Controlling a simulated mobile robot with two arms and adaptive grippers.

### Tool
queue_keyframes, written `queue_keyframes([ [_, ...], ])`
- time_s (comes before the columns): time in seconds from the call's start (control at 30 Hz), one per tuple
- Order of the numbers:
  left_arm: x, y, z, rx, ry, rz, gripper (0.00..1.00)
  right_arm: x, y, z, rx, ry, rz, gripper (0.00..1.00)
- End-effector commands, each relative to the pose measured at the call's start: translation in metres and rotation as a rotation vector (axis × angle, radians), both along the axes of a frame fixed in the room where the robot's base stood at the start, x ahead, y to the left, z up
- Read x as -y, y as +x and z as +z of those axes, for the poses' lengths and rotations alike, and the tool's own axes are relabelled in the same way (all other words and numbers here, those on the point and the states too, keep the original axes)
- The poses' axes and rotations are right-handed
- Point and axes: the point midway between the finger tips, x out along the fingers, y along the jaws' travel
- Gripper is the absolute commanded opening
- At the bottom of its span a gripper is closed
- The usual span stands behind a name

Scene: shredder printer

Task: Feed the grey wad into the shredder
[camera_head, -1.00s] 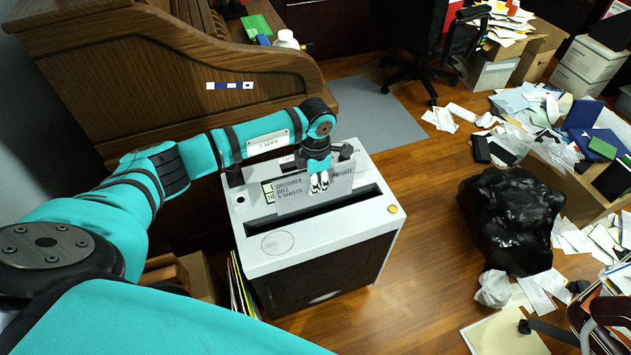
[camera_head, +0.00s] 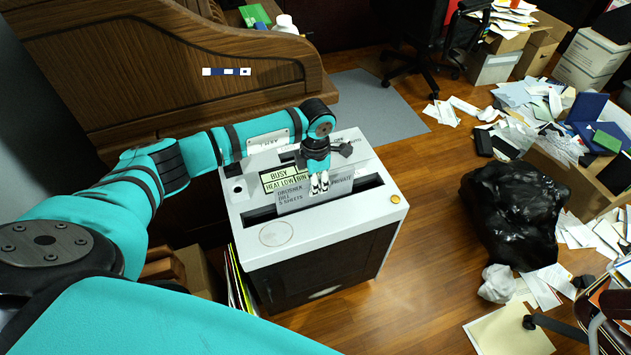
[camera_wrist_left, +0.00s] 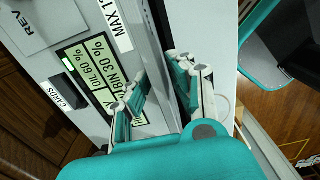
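The grey wad (camera_head: 300,200), a flat sheet printed "DROSNER", "BILL", "5 SHEETS" and "PRIVATE", stands in the feed slot of the white-topped shredder (camera_head: 340,225). Its lower part is hidden inside the slot. My left gripper (camera_head: 319,187) is over the wad's upper edge. In the left wrist view, the fingers of my left gripper (camera_wrist_left: 165,90) stand apart with a gap between them, close above the slot. The shredder's display (camera_head: 284,178) reads "BUSY"; this display (camera_wrist_left: 88,68) also shows in the wrist view. My right gripper is not in view.
A black bag (camera_head: 510,215) and a crumpled white paper (camera_head: 496,284) lie on the floor to the right, near scattered papers. A wooden desk (camera_head: 150,70) stands behind the shredder. Bare floor (camera_head: 430,265) lies right of the shredder.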

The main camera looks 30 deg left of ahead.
Motion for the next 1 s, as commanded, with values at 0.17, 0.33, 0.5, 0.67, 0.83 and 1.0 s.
queue_keyframes([
  [0.17, 0.000, 0.000, 0.000, 0.000, 0.000, 0.000, 0.37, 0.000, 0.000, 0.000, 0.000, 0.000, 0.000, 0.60],
  [0.33, 0.000, 0.000, 0.000, -0.001, 0.001, 0.000, 0.37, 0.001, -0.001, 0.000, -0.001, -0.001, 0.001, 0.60],
  [0.5, 0.000, 0.001, 0.014, 0.002, -0.001, -0.001, 0.37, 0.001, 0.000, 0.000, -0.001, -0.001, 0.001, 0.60],
  [0.67, 0.000, 0.001, 0.045, 0.004, -0.001, -0.001, 0.37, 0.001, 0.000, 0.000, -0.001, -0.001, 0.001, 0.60],
  [0.83, 0.000, 0.001, 0.082, 0.004, 0.000, 0.000, 0.37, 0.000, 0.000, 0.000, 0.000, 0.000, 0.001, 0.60],
  [1.0, 0.000, 0.001, 0.108, 0.001, 0.000, 0.000, 0.37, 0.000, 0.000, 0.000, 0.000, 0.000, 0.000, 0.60],
])
